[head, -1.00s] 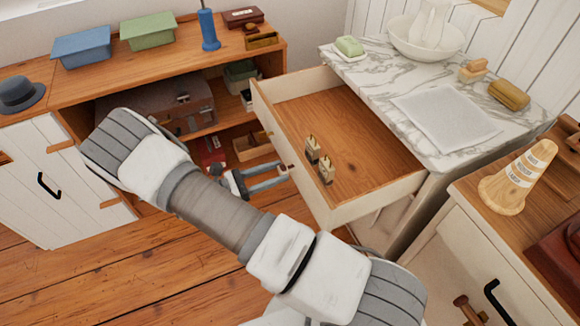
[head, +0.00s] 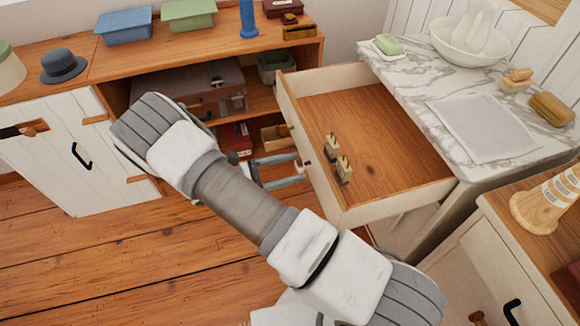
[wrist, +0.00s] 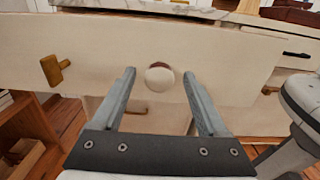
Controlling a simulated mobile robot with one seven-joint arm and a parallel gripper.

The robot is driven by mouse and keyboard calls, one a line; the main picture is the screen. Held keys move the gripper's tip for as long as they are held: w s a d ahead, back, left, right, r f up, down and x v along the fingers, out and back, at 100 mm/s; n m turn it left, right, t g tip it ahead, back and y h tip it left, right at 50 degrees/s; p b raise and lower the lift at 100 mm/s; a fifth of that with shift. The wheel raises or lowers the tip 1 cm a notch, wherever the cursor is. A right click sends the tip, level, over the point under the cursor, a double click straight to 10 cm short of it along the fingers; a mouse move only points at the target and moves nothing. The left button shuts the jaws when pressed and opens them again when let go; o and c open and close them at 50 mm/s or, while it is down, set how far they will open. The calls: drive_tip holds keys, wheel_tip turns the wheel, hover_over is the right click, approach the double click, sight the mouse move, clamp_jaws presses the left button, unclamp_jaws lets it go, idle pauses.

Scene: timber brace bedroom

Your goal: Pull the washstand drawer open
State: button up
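The washstand (head: 440,85) has a marble top and stands at the right in the head view. Its drawer (head: 318,180) is pulled far out, with its wooden inside showing. Two small pale upright pieces (head: 344,170) stand inside near the front. My gripper (head: 300,170) is in front of the drawer's face, partly hidden by my arm. In the wrist view my gripper (wrist: 159,76) is open, its two grey fingers on either side of a round white knob (wrist: 159,77) on the drawer front, with gaps showing at both sides. A brown peg-like handle (wrist: 55,70) is farther left.
A basin with jug (head: 470,40), green soap (head: 387,44), a cloth (head: 482,125) and a brush (head: 551,108) are on the marble. A low wooden cabinet (head: 100,70) runs along the back left. Another cabinet (head: 490,235) is close at right. Floor at left is clear.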

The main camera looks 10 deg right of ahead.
idle(0.4)
drive_tip(key=s+a, duration=0.1)
drive_tip(key=a, duration=1.6)
drive_tip(key=shift+s+a+p, duration=0.2)
drive_tip(key=shift+p, duration=0.2)
drive_tip(key=shift+r, duration=0.1)
